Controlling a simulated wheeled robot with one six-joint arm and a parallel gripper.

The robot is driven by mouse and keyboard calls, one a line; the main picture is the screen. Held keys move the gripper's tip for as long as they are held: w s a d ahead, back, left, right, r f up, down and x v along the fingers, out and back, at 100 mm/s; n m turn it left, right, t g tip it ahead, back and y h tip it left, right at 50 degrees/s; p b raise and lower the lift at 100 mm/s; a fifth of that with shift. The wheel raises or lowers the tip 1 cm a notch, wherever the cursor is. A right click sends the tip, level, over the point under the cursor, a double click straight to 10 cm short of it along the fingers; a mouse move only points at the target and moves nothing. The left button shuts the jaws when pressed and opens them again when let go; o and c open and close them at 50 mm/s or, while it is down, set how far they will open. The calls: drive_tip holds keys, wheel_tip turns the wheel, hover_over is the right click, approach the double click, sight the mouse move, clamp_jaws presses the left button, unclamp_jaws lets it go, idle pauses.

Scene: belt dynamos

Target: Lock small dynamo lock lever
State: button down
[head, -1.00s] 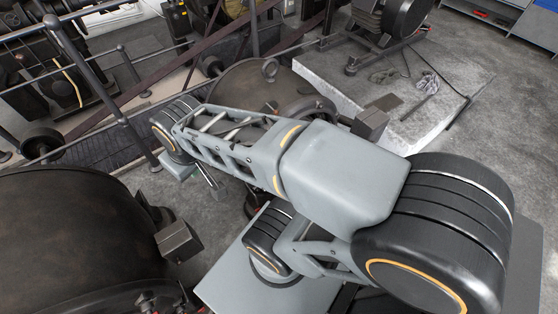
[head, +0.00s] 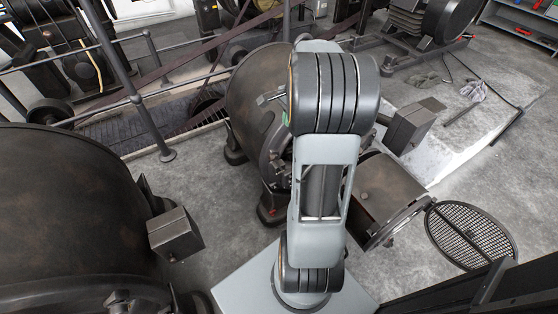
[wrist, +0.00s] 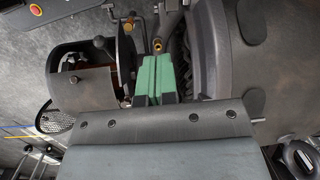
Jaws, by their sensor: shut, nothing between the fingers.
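The small dynamo (head: 250,85) is a dark, rusty round machine in the middle of the head view, partly behind my arm. In the wrist view its dark rounded body (wrist: 285,65) fills the right side. My gripper (wrist: 152,58) shows two green fingers pressed together and empty, close in front of the dynamo's end parts. A brass-tipped dark rod (wrist: 157,45) shows just beyond the fingertips. I cannot tell which part is the lock lever. In the head view my arm hides most of the gripper.
An open dark housing (head: 385,190) and a round mesh cover (head: 470,235) are to the right of my arm. A larger dynamo (head: 70,200) fills the left. A railing (head: 135,95) runs behind.

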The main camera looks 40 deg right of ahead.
wheel_tip(320, 180, down, 5)
drive_tip(key=d+m+b, duration=0.1)
drive_tip(key=d+b, duration=0.1)
drive_tip(key=b, duration=0.3)
hover_over(277, 163)
wheel_tip(277, 163, down, 9)
drive_tip(key=shift+d+f, duration=0.15)
drive_tip(key=shift+d, duration=0.3)
drive_tip(key=shift+s, duration=0.1)
